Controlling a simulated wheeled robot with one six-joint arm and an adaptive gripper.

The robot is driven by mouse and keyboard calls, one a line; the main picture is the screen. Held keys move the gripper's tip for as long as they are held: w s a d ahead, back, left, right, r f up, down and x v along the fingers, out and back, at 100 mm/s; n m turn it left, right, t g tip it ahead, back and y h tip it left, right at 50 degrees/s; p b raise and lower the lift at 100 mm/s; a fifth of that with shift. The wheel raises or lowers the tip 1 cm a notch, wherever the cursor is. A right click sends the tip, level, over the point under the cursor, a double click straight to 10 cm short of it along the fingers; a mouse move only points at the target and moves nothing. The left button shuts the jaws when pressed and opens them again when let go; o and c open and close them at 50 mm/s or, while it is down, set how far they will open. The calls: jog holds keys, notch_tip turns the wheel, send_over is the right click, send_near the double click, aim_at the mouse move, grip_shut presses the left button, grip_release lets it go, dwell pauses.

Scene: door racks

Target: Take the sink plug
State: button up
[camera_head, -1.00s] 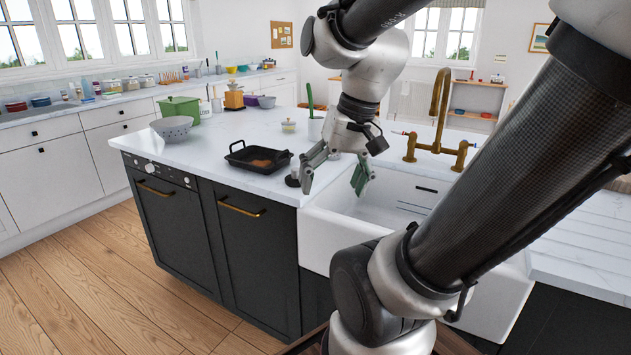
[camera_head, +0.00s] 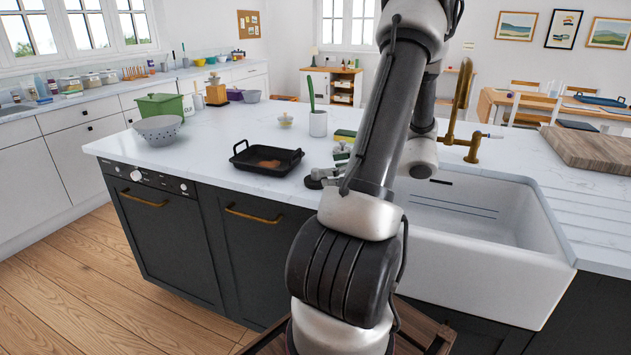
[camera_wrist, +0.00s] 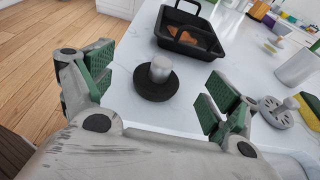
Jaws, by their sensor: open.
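The sink plug, a round black disc with a pale grey knob, stands knob-up on the white counter; it shows in the wrist view (camera_wrist: 154,84). In the head view the plug's dark edge (camera_head: 312,183) shows just left of my arm, partly hidden. My gripper (camera_wrist: 161,78) is open, its green-padded fingers on either side of the plug in the wrist view. The plug appears between and beyond the fingertips, with clear gaps on both sides. I cannot tell the exact height of the fingers. In the head view my arm hides most of the gripper.
A black pan (camera_head: 266,159) with brown food stands behind the plug. A grey perforated strainer (camera_wrist: 276,112) and a yellow-green sponge (camera_wrist: 307,106) lie to the right. The white sink (camera_head: 480,228) and brass tap (camera_head: 461,115) are right of my arm. A white pot (camera_head: 318,123) stands farther back.

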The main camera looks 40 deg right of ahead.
aim_at(316, 173)
jog(key=x, duration=0.6)
jog(key=shift+d+f, duration=0.2)
jog(key=shift+f, duration=0.2)
jog(key=c, duration=1.1)
